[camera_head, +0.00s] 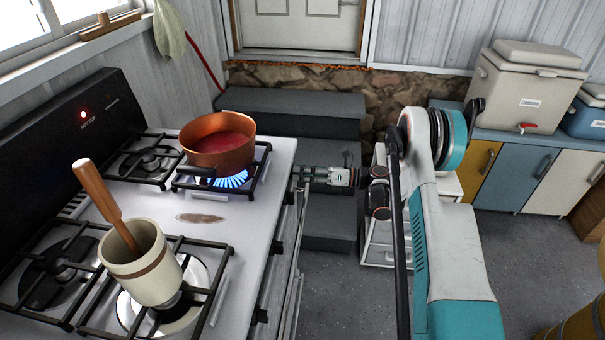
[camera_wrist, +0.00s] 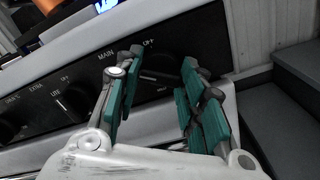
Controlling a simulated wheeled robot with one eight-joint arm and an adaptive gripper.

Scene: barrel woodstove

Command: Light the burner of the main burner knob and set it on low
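The main burner knob (camera_wrist: 158,78) is dark and sits on the black control panel, by the words MAIN and OFF in the wrist view. It shows only dimly between my fingers, and I cannot read its setting. My gripper (camera_wrist: 162,62) is open, its green-padded fingers on either side of the knob; I cannot tell whether they touch it. In the head view my gripper (camera_head: 312,174) is at the stove's front edge. A blue flame (camera_head: 233,179) burns under the copper pot (camera_head: 219,142), which holds something red. I cannot tell for certain which knob feeds this burner.
Another knob (camera_wrist: 70,103) is left of the main one. A cream crock (camera_head: 142,265) with a wooden-handled tool stands on the near burner of the white stove top (camera_head: 235,215). Grey steps (camera_head: 290,103) rise beyond the stove. A white cooler (camera_head: 525,90) is at right.

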